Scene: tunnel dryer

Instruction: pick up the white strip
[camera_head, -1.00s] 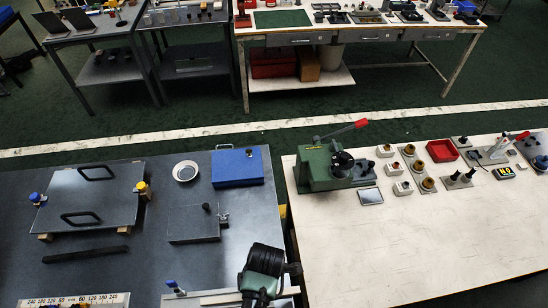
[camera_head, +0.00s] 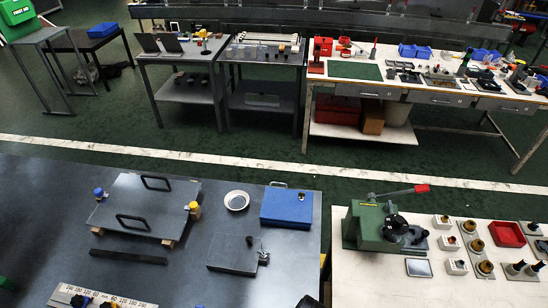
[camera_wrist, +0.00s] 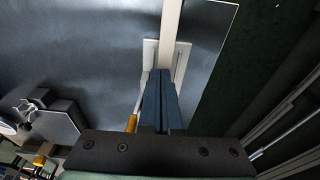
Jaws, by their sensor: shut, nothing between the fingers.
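A long white strip (camera_wrist: 171,18) runs up to the top edge of the wrist view, over the dark table. A pale plate or bracket (camera_wrist: 183,58) shows around its near end. My gripper (camera_wrist: 160,75) points at that near end with its two blue-grey fingers together and nothing between them. The fingers overlap the bracket in the picture; I cannot tell whether they touch it or the strip. The strip is not clearly visible in the head view now.
The dark table holds a ruler plate (camera_head: 104,298), a black bar (camera_head: 128,257), a handled plate (camera_head: 145,203), a bowl (camera_head: 237,200) and a blue case (camera_head: 287,205). A green press (camera_head: 385,226) stands on the right table. The table edge borders dark green floor (camera_wrist: 245,70).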

